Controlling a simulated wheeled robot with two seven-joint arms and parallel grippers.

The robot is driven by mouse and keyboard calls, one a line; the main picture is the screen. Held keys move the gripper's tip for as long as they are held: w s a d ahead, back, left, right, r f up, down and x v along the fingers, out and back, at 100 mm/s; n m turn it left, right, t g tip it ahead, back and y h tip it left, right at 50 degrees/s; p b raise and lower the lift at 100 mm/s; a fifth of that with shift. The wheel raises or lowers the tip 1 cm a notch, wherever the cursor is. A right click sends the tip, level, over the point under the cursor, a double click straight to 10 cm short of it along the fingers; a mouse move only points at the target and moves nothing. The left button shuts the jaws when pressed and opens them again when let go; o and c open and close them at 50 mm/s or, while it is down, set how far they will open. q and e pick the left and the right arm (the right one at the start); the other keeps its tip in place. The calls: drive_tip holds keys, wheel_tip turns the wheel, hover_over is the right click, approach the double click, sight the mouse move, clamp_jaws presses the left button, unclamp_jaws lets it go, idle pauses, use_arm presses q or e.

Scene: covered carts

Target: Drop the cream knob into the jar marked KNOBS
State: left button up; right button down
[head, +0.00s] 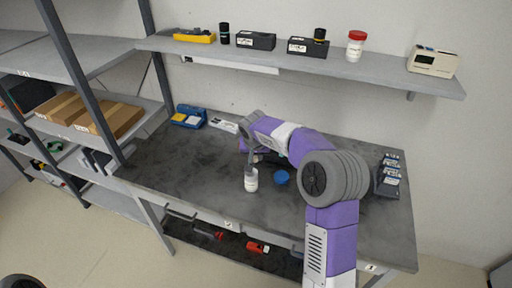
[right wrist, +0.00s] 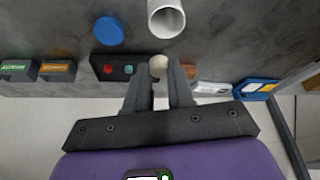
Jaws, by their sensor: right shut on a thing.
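A cream knob (right wrist: 158,66) is pinched between the fingertips of my right gripper (right wrist: 158,76). In the head view this gripper (head: 251,160) is just behind the white jar (head: 251,182), and I cannot make out the knob there. The jar stands upright on the grey bench, and in the right wrist view it is the open white jar (right wrist: 167,20) beyond the knob, apart from it. Any marking on it is too small to read. A blue round lid (head: 281,177) lies flat beside the jar; it also shows in the right wrist view (right wrist: 109,31). My left gripper is out of view.
The grey bench (head: 170,158) is clear left of the jar. A blue bin (head: 189,117) stands at its back left, and a rack of labelled holders (head: 389,177) at the right. A box with red and green buttons (right wrist: 118,68) lies near the gripper. A shelf (head: 380,69) hangs above.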

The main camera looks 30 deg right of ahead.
sight(256, 170)
drive_tip(key=shift+d+f, duration=0.15)
wheel_tip(256, 170, down, 6)
drive_tip(key=b, duration=0.4)
drive_tip(key=c, duration=0.9)
unclamp_jaws()
drive_tip(key=shift+r, duration=0.2)
drive_tip(key=v, duration=0.7)
drive_tip(key=shift+r+p, duration=0.3)
drive_tip(key=shift+p, duration=0.05)
